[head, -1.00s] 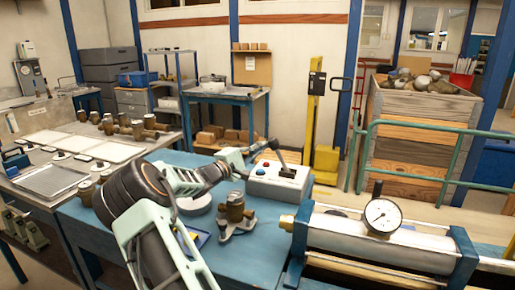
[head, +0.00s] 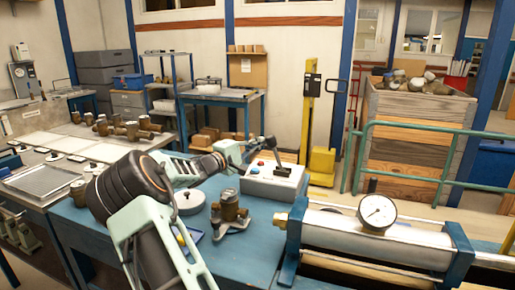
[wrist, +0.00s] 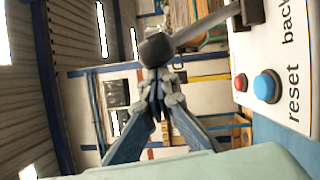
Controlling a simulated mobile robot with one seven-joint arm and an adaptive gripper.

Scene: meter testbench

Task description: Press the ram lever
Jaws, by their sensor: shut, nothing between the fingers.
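The ram lever (head: 277,156) is a rod with a dark knob, rising from a white control box (head: 262,187) on the blue bench. In the wrist view the lever's rod (wrist: 205,27) slants from its dark base on the box to the knob (wrist: 155,48). My gripper (head: 264,144) is shut and empty, close to the knob. In the wrist view its fingertips (wrist: 158,85) are right by the knob and seem to touch it; exact contact is unclear. The box face shows a red button, a blue button and the words "reset" and "back".
A large cylinder (head: 375,243) with a dial gauge (head: 377,212) lies to the right. A yellow lift stands behind the box.

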